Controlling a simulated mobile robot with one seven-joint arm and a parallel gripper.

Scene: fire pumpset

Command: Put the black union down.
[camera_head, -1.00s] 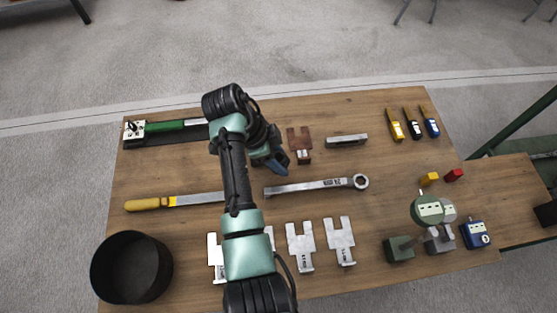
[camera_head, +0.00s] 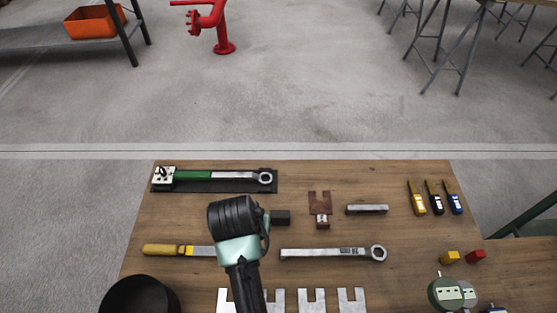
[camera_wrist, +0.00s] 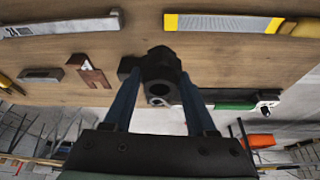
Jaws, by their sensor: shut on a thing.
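The black union (camera_wrist: 161,68) is a dark, rounded piece with a round hole, between the two blue fingers of my gripper (camera_wrist: 160,88) in the wrist view. The gripper is shut on it, above the wooden table. A small dark block (camera_wrist: 126,66) shows just beside the union; I cannot tell whether they touch. A dark block (camera_head: 280,217) also shows right of my arm's end in the head view. There, my arm hides the fingers and the union. I cannot tell whether the union touches the table.
On the wooden table (camera_head: 330,182), a green-handled wrench (camera_head: 195,175) lies behind and a large ring wrench (camera_head: 330,254) in front. A yellow-handled file (camera_head: 170,249) lies left. A brown notched piece (camera_head: 320,202) and a grey bar (camera_head: 367,209) are right. A black bin (camera_head: 140,295) stands front left.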

